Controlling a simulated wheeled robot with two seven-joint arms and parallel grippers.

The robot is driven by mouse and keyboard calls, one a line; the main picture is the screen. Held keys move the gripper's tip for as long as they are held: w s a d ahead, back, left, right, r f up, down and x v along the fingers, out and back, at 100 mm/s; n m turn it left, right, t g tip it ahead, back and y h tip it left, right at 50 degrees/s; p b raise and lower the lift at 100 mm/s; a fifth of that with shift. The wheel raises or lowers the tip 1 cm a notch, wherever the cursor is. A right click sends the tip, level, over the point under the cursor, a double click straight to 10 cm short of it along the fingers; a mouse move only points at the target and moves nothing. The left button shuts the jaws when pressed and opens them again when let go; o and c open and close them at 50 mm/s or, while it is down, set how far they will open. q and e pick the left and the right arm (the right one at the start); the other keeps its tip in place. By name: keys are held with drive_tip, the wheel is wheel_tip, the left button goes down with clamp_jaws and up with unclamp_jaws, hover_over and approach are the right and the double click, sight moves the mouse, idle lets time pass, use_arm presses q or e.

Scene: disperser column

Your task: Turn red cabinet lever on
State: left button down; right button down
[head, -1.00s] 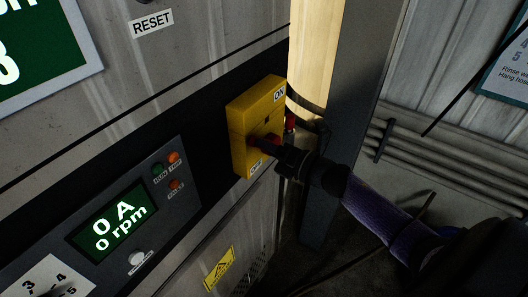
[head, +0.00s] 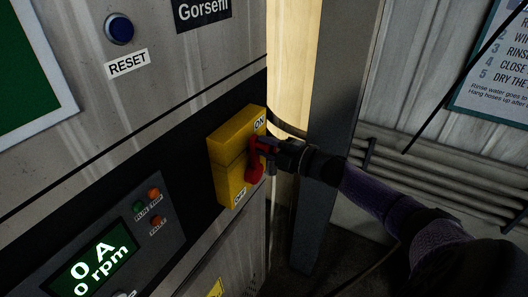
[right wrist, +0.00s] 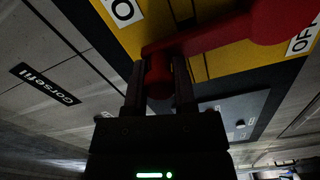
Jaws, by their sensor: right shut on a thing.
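The yellow switch box (head: 228,160) is on the cabinet's dark band, with an ON label at its top and an OFF label at its bottom. Its red lever (head: 254,171) slants up from the lower part of the box toward the ON label. My right gripper (head: 270,147) is shut on the lever's upper end, just beside and below ON. In the right wrist view the lever (right wrist: 215,38) runs from its round hub to a red knob (right wrist: 158,80) held between my two fingers (right wrist: 159,88). My left gripper is out of view.
The panel display (head: 97,258) reads 0 A and 0 rpm, with small lamps (head: 154,194) beside it. A blue RESET button (head: 119,29) is higher up. A grey post (head: 332,120) and wall pipes (head: 430,175) stand right of the cabinet, behind my arm.

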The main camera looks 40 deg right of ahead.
drive_tip(key=shift+w+d+m, duration=0.1)
drive_tip(key=shift+d+m, duration=0.2)
idle(0.4)
drive_tip(key=shift+c, duration=2.1)
unclamp_jaws()
drive_tip(key=shift+d, duration=0.1)
drive_tip(key=v, duration=0.9)
drive_tip(key=shift+s, duration=0.4)
drive_tip(key=shift+d, duration=0.15)
